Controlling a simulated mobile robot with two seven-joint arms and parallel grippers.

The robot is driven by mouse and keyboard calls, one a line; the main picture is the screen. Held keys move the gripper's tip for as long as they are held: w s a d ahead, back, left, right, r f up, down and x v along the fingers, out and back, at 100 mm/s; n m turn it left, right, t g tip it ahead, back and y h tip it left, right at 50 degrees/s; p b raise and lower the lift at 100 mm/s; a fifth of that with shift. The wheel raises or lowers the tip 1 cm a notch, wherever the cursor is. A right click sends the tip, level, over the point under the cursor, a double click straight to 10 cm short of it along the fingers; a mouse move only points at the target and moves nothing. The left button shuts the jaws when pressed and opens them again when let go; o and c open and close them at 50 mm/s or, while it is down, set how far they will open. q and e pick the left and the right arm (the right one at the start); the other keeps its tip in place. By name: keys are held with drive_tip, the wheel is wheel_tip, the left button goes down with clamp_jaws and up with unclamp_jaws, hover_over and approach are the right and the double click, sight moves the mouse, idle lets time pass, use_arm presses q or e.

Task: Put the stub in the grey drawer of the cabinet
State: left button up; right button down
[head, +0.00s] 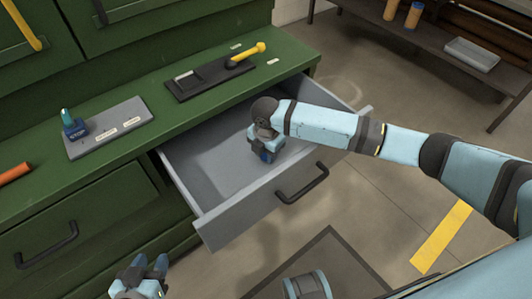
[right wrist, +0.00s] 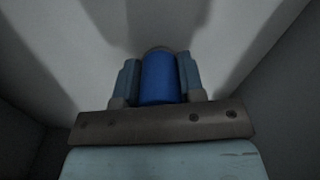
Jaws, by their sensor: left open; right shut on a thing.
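The grey drawer (head: 205,172) of the green cabinet (head: 110,195) is pulled open, with its dark handle (head: 302,183) on the front. My right gripper (head: 262,157) reaches down inside the drawer. In the right wrist view my right gripper (right wrist: 159,80) is shut on a blue cylinder, the stub (right wrist: 160,82), with a finger on each side of it. Grey drawer walls surround it there. Whether the stub touches the drawer floor is unclear. My left gripper (head: 142,272) is open and empty at the bottom left, in front of the cabinet.
On the cabinet top are a grey board (head: 115,128) with a blue-and-teal item (head: 73,125), a dark tray (head: 205,80), a yellow tool (head: 248,54) and an orange cylinder (head: 14,172). A shelf (head: 450,50) stands at the back right. The drawer's left part is clear.

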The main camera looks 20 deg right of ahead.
use_arm(q)
drive_tip(key=shift+r, duration=0.4)
use_arm(e)
drive_tip(key=c, duration=0.7)
unclamp_jaws()
drive_tip(key=shift+f, duration=0.1)
use_arm(q)
drive_tip(key=shift+f, duration=0.4)
use_arm(e)
wheel_tip(320, 180, up, 11)
drive_tip(key=p, duration=0.2)
drive_tip(key=shift+r+p, duration=0.2)
drive_tip(key=shift+p, duration=0.1)
drive_tip(key=shift+r, duration=0.35)
use_arm(q)
drive_tip(key=shift+s+a+r, duration=0.15)
drive_tip(key=shift+a+r, duration=0.05)
drive_tip(key=shift+a, duration=0.1)
use_arm(e)
drive_tip(key=shift+r, duration=0.15)
use_arm(q)
drive_tip(key=shift+r, duration=0.1)
